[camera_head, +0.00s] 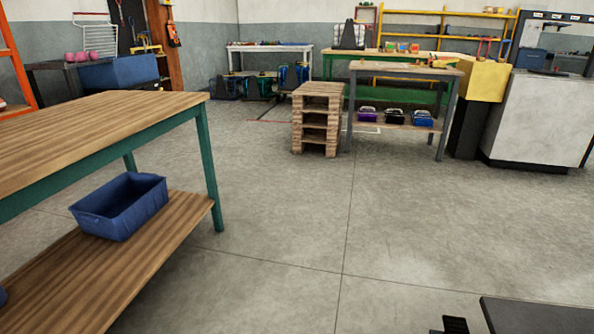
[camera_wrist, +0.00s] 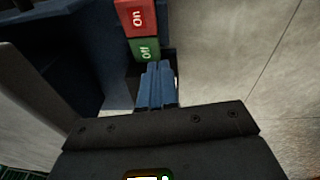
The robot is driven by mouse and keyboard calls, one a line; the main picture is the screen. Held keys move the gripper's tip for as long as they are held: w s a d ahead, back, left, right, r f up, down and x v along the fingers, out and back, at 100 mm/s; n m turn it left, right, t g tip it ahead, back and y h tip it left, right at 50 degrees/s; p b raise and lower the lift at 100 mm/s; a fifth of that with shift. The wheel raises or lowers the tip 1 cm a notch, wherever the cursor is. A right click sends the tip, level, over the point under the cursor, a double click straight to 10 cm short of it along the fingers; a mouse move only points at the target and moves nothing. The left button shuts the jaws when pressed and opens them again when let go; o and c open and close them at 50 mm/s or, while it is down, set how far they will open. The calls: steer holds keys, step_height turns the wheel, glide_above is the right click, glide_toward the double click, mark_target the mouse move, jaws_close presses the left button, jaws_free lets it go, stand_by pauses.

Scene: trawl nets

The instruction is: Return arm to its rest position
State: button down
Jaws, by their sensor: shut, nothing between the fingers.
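My gripper (camera_wrist: 159,76) shows in the wrist view, its two blue fingers side by side with nothing between them. Its dark wrist housing fills the bottom of that view. Beyond the fingertips are a red "On" label (camera_wrist: 137,17) and a green "Off" label (camera_wrist: 146,50) on a dark blue and black body; I cannot tell whether that body is mine. In the head view the fingers do not show; dark parts at the bottom right edge look like mine.
A wooden workbench (camera_head: 95,125) with green legs stands at the left, a blue bin (camera_head: 122,207) on its lower shelf. Stacked pallets (camera_head: 317,120) and another table (camera_head: 405,70) stand farther back. The grey floor (camera_head: 300,225) between is clear.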

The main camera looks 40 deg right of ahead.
steer(key=w+a+r+n+t+h, duration=0.1)
steer(key=a+r+n+t+h, duration=0.2)
steer(key=a, duration=0.5)
steer(key=w+a+r+n+t, duration=0.1)
steer(key=a+r+n+t, duration=0.15)
steer(key=a+r, duration=0.4)
steer(key=s+a+r+n+t+y, duration=0.25)
steer(key=a+r+t, duration=0.35)
steer(key=a+r, duration=0.85)
steer(key=a+r+t+y+p, duration=0.1)
steer(key=r+p, duration=1.1)
steer(key=r, duration=0.7)
steer(key=s+a+r+n+t+y+p, duration=0.1)
steer(key=a+r+t+p, duration=0.1)
steer(key=r+p, duration=1)
step_height(320, 180, up, 7)
steer(key=shift+s+a+f, duration=0.1)
steer(key=shift+s+a, duration=0.05)
steer(key=shift+a, duration=0.15)
